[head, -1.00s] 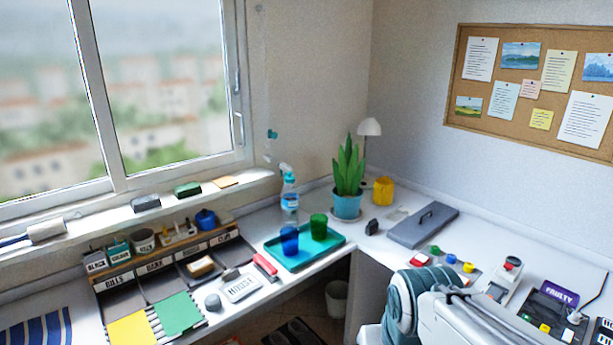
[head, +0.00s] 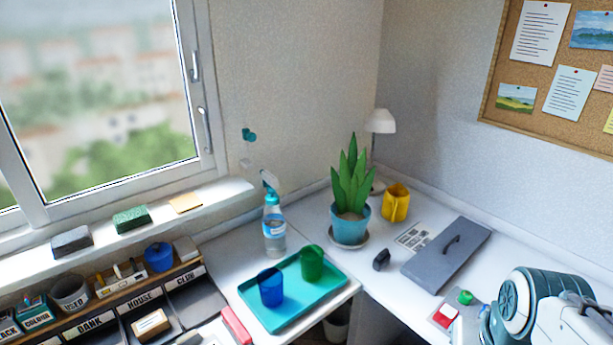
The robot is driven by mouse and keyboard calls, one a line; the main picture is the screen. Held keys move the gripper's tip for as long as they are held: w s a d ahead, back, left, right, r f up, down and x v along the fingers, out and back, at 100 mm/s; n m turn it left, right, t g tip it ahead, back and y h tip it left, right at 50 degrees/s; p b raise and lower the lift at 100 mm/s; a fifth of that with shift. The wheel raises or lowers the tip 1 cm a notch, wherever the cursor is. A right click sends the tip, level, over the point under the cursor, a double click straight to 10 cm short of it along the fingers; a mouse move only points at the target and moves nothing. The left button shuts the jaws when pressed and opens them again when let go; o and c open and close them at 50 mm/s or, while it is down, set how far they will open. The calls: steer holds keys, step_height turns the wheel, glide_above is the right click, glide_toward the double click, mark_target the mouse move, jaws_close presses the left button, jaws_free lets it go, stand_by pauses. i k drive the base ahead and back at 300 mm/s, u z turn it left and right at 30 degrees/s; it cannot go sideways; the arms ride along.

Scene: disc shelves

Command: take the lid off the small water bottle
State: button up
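A clear bottle (head: 274,235) with a blue label and a teal spray-trigger top (head: 270,188) stands upright on the white desk, by the wall under the window's right end. It is the only bottle that I can make out, and no separate flat lid shows on it. Part of my arm shows at the lower right edge, well away from the bottle. My gripper is outside the picture.
A teal tray (head: 290,318) with a blue cup (head: 270,288) and a green cup (head: 312,263) lies in front of the bottle. A potted plant (head: 350,222) stands to its right, a sorting rack (head: 110,305) to its left. A grey lidded box (head: 447,256) lies further right.

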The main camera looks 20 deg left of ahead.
mark_target(272, 198)
steer(key=u, duration=0.4)
steer(key=i, duration=0.9)
steer(key=u, duration=0.9)
steer(key=i, duration=0.3)
steer(key=u, duration=0.2)
